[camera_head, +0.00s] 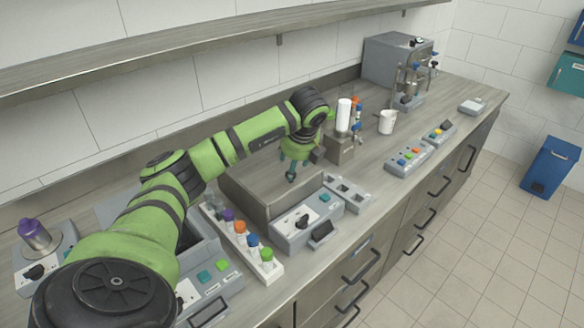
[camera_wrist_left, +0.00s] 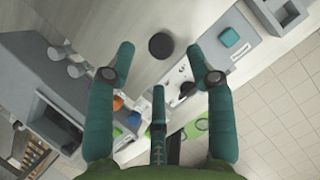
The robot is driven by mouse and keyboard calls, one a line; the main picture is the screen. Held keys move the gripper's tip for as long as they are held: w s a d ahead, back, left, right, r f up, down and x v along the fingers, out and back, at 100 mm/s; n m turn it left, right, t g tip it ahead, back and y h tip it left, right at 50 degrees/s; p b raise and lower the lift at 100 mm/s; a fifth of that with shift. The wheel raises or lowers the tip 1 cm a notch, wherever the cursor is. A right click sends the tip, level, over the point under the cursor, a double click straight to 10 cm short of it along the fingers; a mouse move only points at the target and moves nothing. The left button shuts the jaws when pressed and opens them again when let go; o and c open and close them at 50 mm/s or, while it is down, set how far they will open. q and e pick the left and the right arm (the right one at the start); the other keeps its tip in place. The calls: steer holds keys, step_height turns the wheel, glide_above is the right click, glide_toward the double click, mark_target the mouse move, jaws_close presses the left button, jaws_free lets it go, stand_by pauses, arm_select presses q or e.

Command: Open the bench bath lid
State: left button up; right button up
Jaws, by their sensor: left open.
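In the left wrist view the lid (camera_wrist_left: 165,15) carries a round black knob (camera_wrist_left: 161,45). My left gripper (camera_head: 291,177) points down over the lid. In the left wrist view its teal fingers (camera_wrist_left: 160,62) are spread either side of the knob, with nothing held. I cannot tell the exact height above it. My right gripper is not in view.
A white rack of colored-cap tubes (camera_head: 240,242) stands left of the bath. A shelf (camera_head: 180,55) runs along the wall above.

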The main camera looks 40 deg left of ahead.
mark_target(280, 172)
arm_select(q)
steer(key=p+x, duration=0.1)
steer(key=x, duration=0.2)
steer(key=shift+a+f, duration=0.1)
steer(key=shift+w+f, duration=0.15)
steer(key=shift+f, duration=0.2)
jaws_close()
steer(key=shift+a, duration=0.35)
steer(key=a+b, duration=0.2)
steer(key=a, duration=0.1)
steer(key=shift+w+a+f+b, duration=0.15)
steer(key=shift+a+f+b, duration=0.1)
steer(key=shift+b, duration=0.15)
steer(key=a, duration=0.2)
steer(key=a+b, duration=0.1)
steer(key=a, duration=0.4)
steer(key=shift+w+r+b, duration=0.25)
steer(key=shift+w+b, duration=0.1)
steer(key=shift+b, duration=0.05)
steer(key=shift+a, duration=0.45)
